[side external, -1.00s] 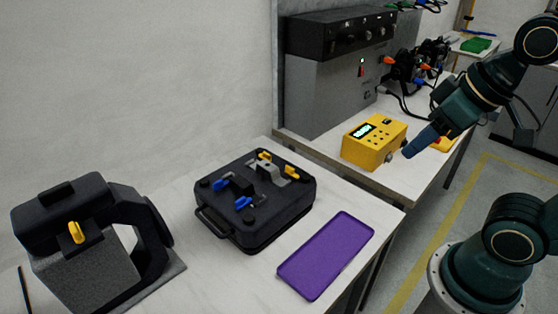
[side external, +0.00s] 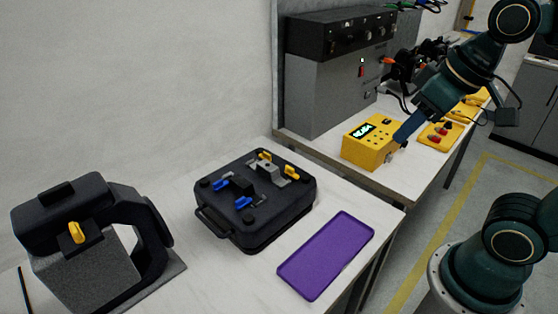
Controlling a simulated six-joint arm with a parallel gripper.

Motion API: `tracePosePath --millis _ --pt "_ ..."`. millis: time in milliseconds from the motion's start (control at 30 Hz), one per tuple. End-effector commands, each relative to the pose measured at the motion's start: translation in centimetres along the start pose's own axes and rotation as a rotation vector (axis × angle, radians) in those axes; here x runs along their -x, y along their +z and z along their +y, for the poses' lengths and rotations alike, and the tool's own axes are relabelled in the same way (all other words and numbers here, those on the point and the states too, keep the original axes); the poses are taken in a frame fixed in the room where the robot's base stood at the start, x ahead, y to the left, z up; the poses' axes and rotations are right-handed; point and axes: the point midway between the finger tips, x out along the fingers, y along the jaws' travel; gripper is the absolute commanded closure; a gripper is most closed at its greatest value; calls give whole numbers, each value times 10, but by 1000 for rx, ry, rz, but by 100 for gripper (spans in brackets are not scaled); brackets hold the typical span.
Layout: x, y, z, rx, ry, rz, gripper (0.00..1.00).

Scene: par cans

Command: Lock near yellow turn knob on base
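A black par can fixture with a grey front (side external: 75,275) stands at the lower left, and an upright yellow turn knob (side external: 77,232) shows on its side. A flat black base (side external: 262,222) with a handle lies on the table. Two yellow turn knobs sit on its top, one farther back (side external: 265,156) and one nearer the right edge (side external: 292,171). Two blue knobs (side external: 220,184) (side external: 243,202) sit on its left and front part. My gripper (side external: 400,141) is away from all of these, beside a yellow box at the upper right. Its fingers are too small to read.
The yellow box (side external: 368,150) with a lit display stands on the back bench below a grey machine (side external: 335,95). A purple tray (side external: 326,256) lies right of the base. Yellow items (side external: 440,134) lie behind my arm. Bare white table lies between fixture and base.

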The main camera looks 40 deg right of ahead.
Motion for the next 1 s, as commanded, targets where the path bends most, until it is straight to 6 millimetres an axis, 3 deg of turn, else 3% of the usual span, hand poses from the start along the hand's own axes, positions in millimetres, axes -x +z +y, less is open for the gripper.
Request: tracePosePath --millis 467,767,1000 --pt "-30 -89 1 0 1 -155 70" --pt "-70 -139 2 0 1 -250 70" --pt "-114 -172 3 0 0 -326 70"
